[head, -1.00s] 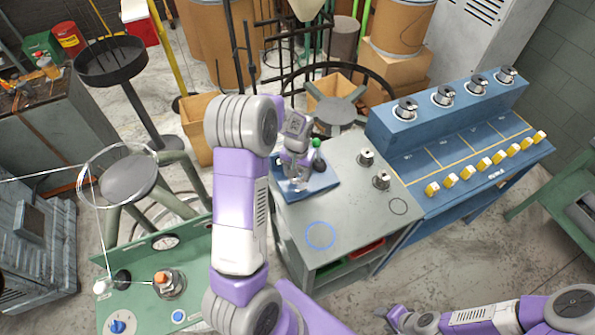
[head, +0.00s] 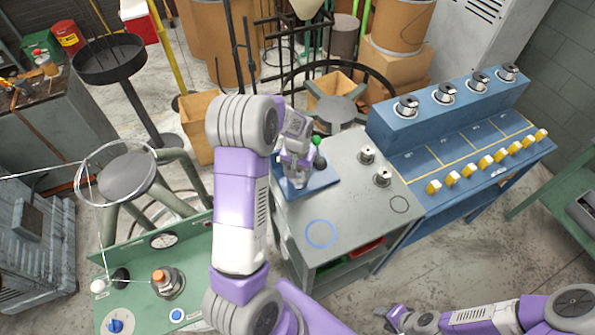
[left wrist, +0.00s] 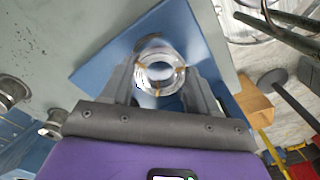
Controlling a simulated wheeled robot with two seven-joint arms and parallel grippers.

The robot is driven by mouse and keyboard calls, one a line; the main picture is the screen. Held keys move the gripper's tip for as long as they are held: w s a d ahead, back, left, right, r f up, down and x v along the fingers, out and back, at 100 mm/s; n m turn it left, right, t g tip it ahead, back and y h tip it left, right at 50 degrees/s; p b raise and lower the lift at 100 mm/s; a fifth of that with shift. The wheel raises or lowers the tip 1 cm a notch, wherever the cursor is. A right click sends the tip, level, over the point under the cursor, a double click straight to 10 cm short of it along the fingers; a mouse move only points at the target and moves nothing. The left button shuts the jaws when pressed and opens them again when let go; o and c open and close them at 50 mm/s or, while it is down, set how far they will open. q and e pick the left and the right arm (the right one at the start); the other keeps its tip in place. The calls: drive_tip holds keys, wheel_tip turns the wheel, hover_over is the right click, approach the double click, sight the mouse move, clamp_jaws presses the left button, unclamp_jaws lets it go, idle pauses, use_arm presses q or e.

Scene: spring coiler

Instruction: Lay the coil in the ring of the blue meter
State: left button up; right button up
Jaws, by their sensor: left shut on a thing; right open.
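The coil (left wrist: 160,74) is a shiny silver wire ring with small orange-brown ties, between the two fingers of my left gripper (left wrist: 163,88) in the left wrist view. My left gripper is shut on it. The blue meter (head: 322,182) is a flat blue plate with a green knob (head: 316,140), at the far left of the grey table. In the head view my left gripper (head: 298,182) is over this plate and hides much of it. In the wrist view a dark arc shows on the plate (left wrist: 105,50) just beyond the coil. My right gripper (head: 392,315) is open, low at the front.
The grey table (head: 365,220) has a blue circle outline, a dark circle and two metal weights. A blue bench (head: 450,150) with several chucks and yellow blocks stands to the right. A green winding station (head: 140,300) with wire is at left front.

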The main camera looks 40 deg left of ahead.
use_arm(q)
drive_tip(key=shift+f+b, duration=0.55)
drive_tip(key=shift+f, duration=0.25)
drive_tip(key=o, duration=1.3)
drive_tip(key=shift+c, duration=0.2)
